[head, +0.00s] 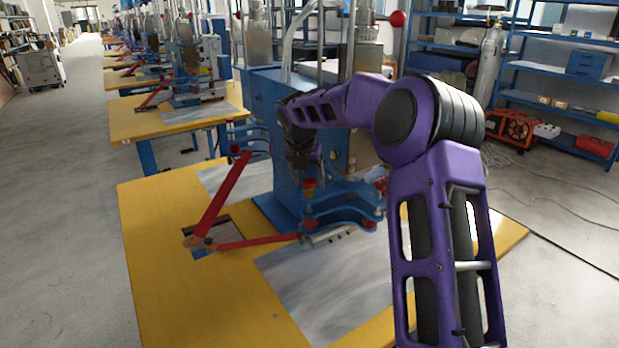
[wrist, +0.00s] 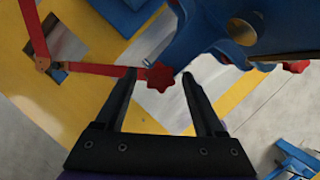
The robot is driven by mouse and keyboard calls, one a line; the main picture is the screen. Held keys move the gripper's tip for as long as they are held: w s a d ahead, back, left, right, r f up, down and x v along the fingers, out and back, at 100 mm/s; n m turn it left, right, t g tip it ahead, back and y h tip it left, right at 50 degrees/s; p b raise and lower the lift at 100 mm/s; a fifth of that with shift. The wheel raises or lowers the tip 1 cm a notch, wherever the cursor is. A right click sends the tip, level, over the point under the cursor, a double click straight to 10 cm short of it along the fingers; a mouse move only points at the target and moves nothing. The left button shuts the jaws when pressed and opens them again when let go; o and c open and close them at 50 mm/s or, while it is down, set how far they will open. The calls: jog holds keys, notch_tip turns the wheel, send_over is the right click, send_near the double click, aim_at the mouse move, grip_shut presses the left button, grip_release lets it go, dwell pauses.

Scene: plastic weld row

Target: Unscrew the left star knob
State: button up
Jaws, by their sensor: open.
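The left star knob (wrist: 160,77) is red and lobed, on the left arm of the blue machine bracket (wrist: 190,35). In the head view a red knob (head: 309,184) sits at the left end of the bracket, just below my gripper (head: 304,160). In the wrist view my gripper (wrist: 159,76) is open, its two dark fingers on either side of the star knob with gaps at both sides. Nothing is held. The fingers seem above the knob; their exact height over it is hard to tell. Another red knob (wrist: 296,66) is at the right.
A red lever bar (head: 222,195) and a red link (head: 258,242) lie left of the bracket. The blue machine column (head: 262,130) stands close behind my gripper. The yellow table (head: 160,270) has free room in front and left.

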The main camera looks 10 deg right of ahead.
aim_at(307, 181)
jog(key=m, duration=0.2)
jog(key=m+g+h, duration=0.1)
jog(key=m, duration=0.3)
jog(key=shift+w+a+h, duration=0.2)
jog(key=shift+a+h, duration=0.1)
jog(key=shift+a, duration=0.05)
jog(key=m+g, duration=0.1)
jog(key=m, duration=0.1)
jog(key=m+g, duration=0.1)
jog(key=m, duration=0.2)
jog(key=shift+g+h, duration=0.3)
jog(key=shift+h, duration=0.1)
jog(key=shift+w, duration=0.1)
grip_shut()
jog(key=shift+d+n+t+b, duration=0.15)
jog(key=shift+n+t+b, duration=0.35)
jog(key=shift+n, duration=0.4)
jog(key=n, duration=0.1)
jog(key=n+t, duration=0.1)
jog(key=n, duration=0.1)
jog(key=n+y, duration=0.1)
jog(key=shift+s+d+r+p, duration=0.2)
jog(key=shift+s+r+p, duration=0.05)
jog(key=shift+s+p, duration=0.05)
jog(key=shift+w+f+n+t, duration=0.1)
jog(key=shift+f+n+t, duration=0.1)
jog(key=shift+n+t, duration=0.35)
jog(key=shift+g, duration=0.25)
jog(key=shift+a+r, duration=0.1)
jog(key=shift+r, duration=2.3)
